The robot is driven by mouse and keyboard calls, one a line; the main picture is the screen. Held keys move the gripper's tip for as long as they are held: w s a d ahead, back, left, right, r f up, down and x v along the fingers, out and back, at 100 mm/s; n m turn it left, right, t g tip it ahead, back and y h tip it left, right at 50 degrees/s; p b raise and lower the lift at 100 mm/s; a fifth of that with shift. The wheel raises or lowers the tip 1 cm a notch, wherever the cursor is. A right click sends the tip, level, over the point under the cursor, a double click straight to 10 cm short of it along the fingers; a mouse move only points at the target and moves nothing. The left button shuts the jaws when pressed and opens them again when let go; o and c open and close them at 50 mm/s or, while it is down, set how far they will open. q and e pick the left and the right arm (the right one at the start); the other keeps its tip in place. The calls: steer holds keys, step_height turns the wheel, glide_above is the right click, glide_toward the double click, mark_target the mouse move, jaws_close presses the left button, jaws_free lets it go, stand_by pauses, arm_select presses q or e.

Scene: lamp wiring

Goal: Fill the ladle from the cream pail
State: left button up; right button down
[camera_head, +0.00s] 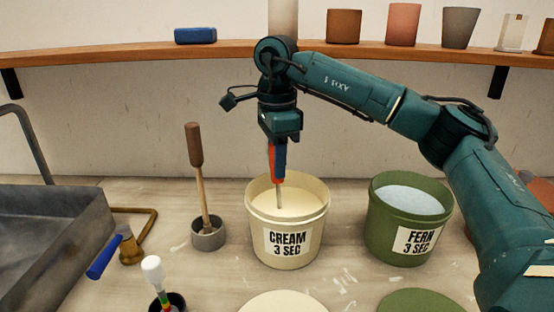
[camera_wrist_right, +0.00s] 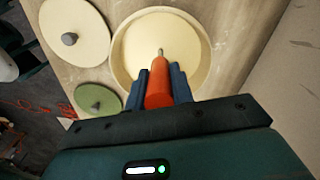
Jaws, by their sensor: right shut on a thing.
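The cream pail (camera_head: 311,215), labelled CREAM 3 SEC, stands open on the bench, filled with pale cream liquid. It also shows in the right wrist view (camera_wrist_right: 204,75). My right gripper (camera_head: 278,152) is above the pail and points down, shut on the orange handle (camera_wrist_right: 158,90) of a tool. The tool's thin metal shaft (camera_head: 279,197) reaches down inside the pail to the liquid. Its lower end is hidden, so I cannot see a ladle bowl or whether it holds anything. My left gripper is not in view.
A green pail (camera_head: 382,222), labelled FERN 3 SEC, stands open at right. A wooden-handled tool (camera_head: 195,145) stands in a grey cup (camera_head: 208,236) at left. A cream lid (camera_head: 284,303) and a green lid (camera_head: 418,301) lie in front. A grey sink (camera_head: 50,225) is far left.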

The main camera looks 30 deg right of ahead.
steer(key=shift+r+p, duration=0.5)
steer(key=shift+r, duration=0.25)
steer(key=shift+r+p, duration=1.5)
steer(key=shift+r, duration=0.25)
steer(key=shift+r+p, duration=0.45)
steer(key=shift+r, duration=0.05)
steer(key=shift+r+p, duration=1.95)
steer(key=shift+r, duration=0.25)
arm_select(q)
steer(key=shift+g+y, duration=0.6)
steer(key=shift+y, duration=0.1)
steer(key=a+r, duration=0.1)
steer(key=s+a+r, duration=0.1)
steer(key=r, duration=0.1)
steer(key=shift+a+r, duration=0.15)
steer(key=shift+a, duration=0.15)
arm_select(e)
steer(key=shift+r, duration=0.35)
arm_select(q)
steer(key=shift+p, duration=0.3)
